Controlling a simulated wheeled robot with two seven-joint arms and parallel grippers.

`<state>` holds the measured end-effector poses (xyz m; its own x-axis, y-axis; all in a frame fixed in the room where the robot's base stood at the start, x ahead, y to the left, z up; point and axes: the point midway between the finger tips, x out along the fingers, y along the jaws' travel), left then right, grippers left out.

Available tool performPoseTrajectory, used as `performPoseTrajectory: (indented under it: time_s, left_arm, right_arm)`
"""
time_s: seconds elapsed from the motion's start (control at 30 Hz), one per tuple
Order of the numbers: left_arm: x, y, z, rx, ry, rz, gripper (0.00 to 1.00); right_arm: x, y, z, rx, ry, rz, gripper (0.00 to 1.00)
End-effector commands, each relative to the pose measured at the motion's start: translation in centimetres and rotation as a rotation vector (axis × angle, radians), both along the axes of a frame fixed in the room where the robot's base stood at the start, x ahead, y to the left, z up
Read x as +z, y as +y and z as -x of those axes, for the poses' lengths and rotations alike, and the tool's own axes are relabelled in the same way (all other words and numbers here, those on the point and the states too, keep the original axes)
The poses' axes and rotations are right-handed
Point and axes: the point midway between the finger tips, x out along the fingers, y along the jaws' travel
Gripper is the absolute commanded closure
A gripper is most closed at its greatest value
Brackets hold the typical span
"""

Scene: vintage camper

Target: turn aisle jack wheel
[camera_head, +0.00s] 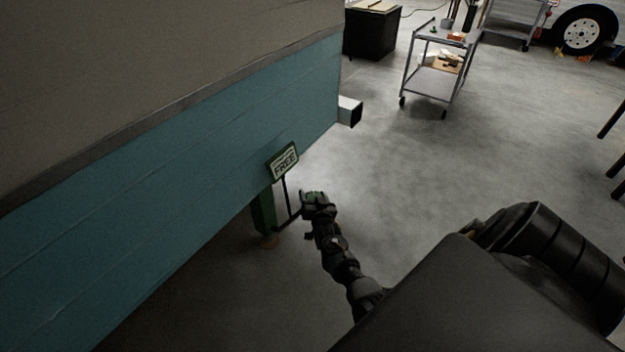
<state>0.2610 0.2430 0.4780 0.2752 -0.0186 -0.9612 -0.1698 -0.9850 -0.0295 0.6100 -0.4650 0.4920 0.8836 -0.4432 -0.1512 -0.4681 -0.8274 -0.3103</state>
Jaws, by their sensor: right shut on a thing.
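The green jack (263,212) stands upright beside the teal lower side of the camper, with an orange-brown foot on the floor. My right gripper (313,198) is to the right of the jack, low near the floor, and is shut on the jack wheel. A little green shows at its fingers. The wheel's outline is mostly hidden by the gripper and too small and dark to make out. My left gripper is out of view.
The camper's teal wall (190,165) fills the left side. A square tube (349,111) sticks out at its far end. A grey cart (433,78), a black cabinet (371,33) and a vehicle wheel (584,31) stand farther back. The concrete floor between is clear.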

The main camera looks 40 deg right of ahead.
Motion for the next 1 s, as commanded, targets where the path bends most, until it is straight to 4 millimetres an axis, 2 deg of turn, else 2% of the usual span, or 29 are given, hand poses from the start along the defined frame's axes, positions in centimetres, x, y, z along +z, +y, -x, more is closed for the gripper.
performPoseTrajectory:
  time_s: [0.27, 0.7, 0.73, 0.9, 1.0]
  left_arm:
    - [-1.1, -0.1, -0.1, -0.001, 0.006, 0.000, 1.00]
    - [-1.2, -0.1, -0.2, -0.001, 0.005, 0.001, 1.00]
    - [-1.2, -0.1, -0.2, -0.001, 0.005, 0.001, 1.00]
    - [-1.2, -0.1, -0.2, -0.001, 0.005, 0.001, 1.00]
    - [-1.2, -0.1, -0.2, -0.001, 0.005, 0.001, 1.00]
  right_arm:
    - [0.0, -0.3, 0.1, -0.064, 0.011, -0.031, 0.60]
    - [-0.1, -0.4, 0.2, -0.073, 0.013, -0.034, 0.60]
    - [-0.1, -0.4, 0.2, -0.073, 0.013, -0.034, 0.36]
    - [-0.1, -0.3, 0.1, -0.071, 0.012, -0.035, 0.16]
    - [-0.1, -0.2, 0.1, -0.070, 0.012, -0.036, 0.16]
